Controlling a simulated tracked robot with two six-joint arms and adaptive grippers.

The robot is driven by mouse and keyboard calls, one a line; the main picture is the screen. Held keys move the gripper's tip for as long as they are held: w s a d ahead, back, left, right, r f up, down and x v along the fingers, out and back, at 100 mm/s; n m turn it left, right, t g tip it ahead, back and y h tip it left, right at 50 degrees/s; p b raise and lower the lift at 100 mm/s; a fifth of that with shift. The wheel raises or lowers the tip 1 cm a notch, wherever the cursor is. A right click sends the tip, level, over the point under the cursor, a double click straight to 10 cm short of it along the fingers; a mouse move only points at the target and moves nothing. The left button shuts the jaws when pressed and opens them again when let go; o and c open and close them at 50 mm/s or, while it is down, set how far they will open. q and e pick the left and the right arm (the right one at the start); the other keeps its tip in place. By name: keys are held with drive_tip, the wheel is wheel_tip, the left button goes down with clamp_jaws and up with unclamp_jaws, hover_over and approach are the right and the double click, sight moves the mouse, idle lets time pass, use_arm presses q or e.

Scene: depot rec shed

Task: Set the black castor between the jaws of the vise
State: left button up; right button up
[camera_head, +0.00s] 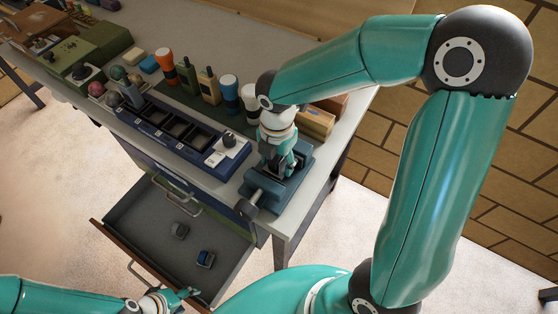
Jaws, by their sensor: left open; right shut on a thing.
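The blue vise (301,166) sits at the near right corner of the workbench, its screw handle (247,206) pointing toward the front edge. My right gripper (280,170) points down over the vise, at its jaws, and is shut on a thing. That thing is mostly hidden by the fingers and looks like the dark castor; I cannot tell whether it touches the jaws. My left gripper (172,300) is open, low in front of the open drawer, away from the bench top.
A blue divided tray (165,128) lies left of the vise. Several bottles, including an orange-topped one (165,60), and a wooden block (316,121) stand behind.

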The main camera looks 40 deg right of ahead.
drive_tip(key=shift+f, duration=0.45)
drive_tip(key=shift+f, duration=0.1)
drive_tip(key=o, duration=1.3)
wheel_tip(320, 180, up, 12)
drive_tip(key=shift+f, duration=0.1)
drive_tip(key=shift+r, duration=0.25)
